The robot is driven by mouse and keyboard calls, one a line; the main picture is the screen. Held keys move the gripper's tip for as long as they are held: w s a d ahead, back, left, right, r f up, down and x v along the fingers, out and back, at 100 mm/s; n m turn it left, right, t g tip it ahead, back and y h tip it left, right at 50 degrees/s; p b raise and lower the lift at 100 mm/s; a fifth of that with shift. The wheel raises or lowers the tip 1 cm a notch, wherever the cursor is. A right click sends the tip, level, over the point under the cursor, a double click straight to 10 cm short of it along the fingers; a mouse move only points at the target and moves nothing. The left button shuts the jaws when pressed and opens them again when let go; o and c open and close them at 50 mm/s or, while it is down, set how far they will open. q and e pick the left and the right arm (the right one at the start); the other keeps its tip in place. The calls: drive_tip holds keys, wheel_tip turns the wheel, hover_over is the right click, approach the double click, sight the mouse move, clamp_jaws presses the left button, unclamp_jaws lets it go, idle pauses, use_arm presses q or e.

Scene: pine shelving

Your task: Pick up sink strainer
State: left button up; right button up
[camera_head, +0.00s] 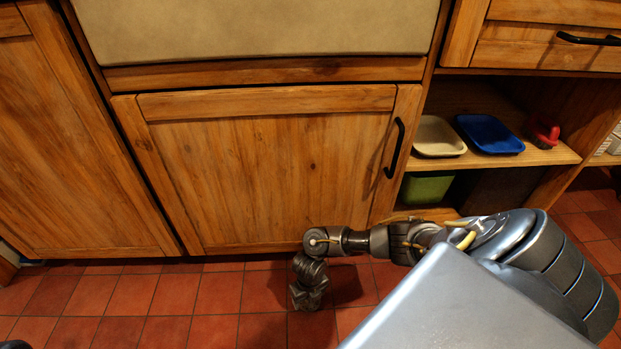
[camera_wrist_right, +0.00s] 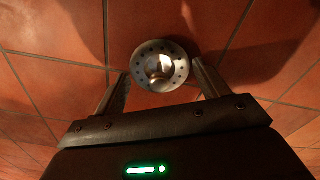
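The sink strainer (camera_wrist_right: 161,66) is a round grey metal disc with small holes in its rim and a shiny centre. In the right wrist view it lies on the red tiled floor. My right gripper (camera_wrist_right: 161,78) is open, with one finger on each side of the strainer's lower part, and it looks empty. I cannot tell whether the fingers touch it. In the head view my right gripper (camera_head: 308,298) points down at the floor in front of the cabinet, and the strainer is hidden. My left gripper is not in view.
A wooden cabinet door (camera_head: 270,165) with a black handle (camera_head: 395,148) stands just behind my right arm. Open shelves at the right hold a cream tray (camera_head: 437,136), a blue tray (camera_head: 489,133), a red object (camera_head: 542,130) and a green container (camera_head: 427,187). The tiled floor (camera_head: 200,310) at the left is clear.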

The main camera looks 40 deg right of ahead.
drive_tip(key=c, duration=0.7)
